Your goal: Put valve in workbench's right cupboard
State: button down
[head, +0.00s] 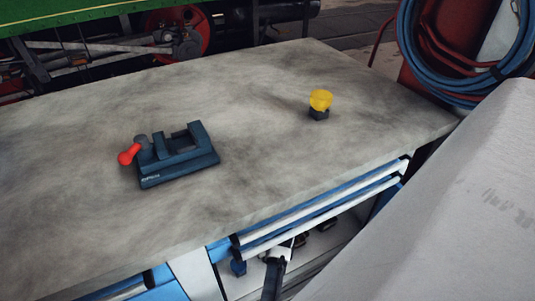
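The valve (320,104), with a yellow cap on a dark base, stands upright on the right half of the workbench (255,105). Nothing touches it. Under the bench's front right edge, an open space with a pale interior (235,285) shows; it appears to be the right cupboard. Several small dark items are inside, and its lower part is cut off by the picture's edge. I cannot make out my gripper. A dark upright piece (272,280) with a pale top crosses the cupboard opening; I cannot tell what it is.
A dark blue vise (180,158) with a red-knobbed handle sits on the bench's left half. Bare benchtop separates it from the valve. Blue hoses (450,80) hang at the upper right. A large pale slab-like surface (440,220) fills the lower right. Green and red machinery stands behind the bench.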

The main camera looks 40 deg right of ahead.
jog(key=shift+f, duration=0.15)
jog(key=c, duration=0.8)
grip_release()
jog(key=shift+s+r, duration=0.1)
jog(key=shift+r, duration=0.25)
jog(key=s+a, duration=0.2)
jog(key=s, duration=1)
jog(key=shift+a+r, duration=0.3)
jog(key=shift+a, duration=0.1)
